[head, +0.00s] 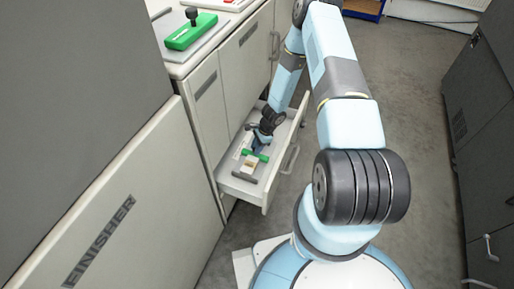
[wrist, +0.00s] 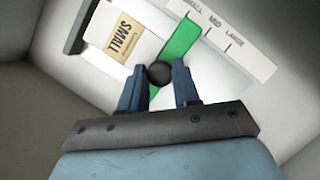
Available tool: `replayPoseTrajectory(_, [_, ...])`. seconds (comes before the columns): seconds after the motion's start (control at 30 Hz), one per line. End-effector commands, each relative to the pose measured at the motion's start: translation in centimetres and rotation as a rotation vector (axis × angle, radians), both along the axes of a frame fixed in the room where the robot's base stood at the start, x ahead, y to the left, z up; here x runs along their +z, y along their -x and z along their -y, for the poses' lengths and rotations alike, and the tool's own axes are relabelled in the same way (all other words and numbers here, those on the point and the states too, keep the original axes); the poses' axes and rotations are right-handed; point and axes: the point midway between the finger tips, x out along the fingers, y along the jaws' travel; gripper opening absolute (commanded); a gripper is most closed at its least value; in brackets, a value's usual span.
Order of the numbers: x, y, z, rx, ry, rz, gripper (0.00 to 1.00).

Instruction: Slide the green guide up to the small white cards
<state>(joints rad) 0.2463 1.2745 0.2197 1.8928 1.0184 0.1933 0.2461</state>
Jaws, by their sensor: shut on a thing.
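The green guide (wrist: 181,42) lies in the open drawer, with a round black knob (wrist: 159,73) on it. My gripper (wrist: 162,76) is shut on this knob, one finger on each side. The small white cards (wrist: 122,32), with a tan "SMALL" label, lie left of the guide in the wrist view. The guide is close along their edge; I cannot tell whether they touch. In the head view, my gripper (head: 262,138) is down in the drawer, just behind the green guide (head: 256,155), and the cards (head: 250,167) lie in front of it.
A white scale (wrist: 222,36) marked small, med and large runs along the drawer. A dark bar (wrist: 80,28) stands at the cards' far side. The drawer front (head: 241,190) and side walls enclose the space. A green block with a black knob (head: 190,32) sits on the counter.

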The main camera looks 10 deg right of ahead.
Motion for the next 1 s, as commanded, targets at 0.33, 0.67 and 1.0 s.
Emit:
replayPoseTrajectory(0.33, [0.0, 0.2, -1.2, 0.021, 0.000, -0.001, 0.42])
replayPoseTrajectory(0.67, [0.0, 0.2, -1.4, 0.024, 0.000, 0.000, 0.56])
replayPoseTrajectory(1.0, [2.2, -0.1, -0.4, 0.024, 0.003, 0.003, 0.56])
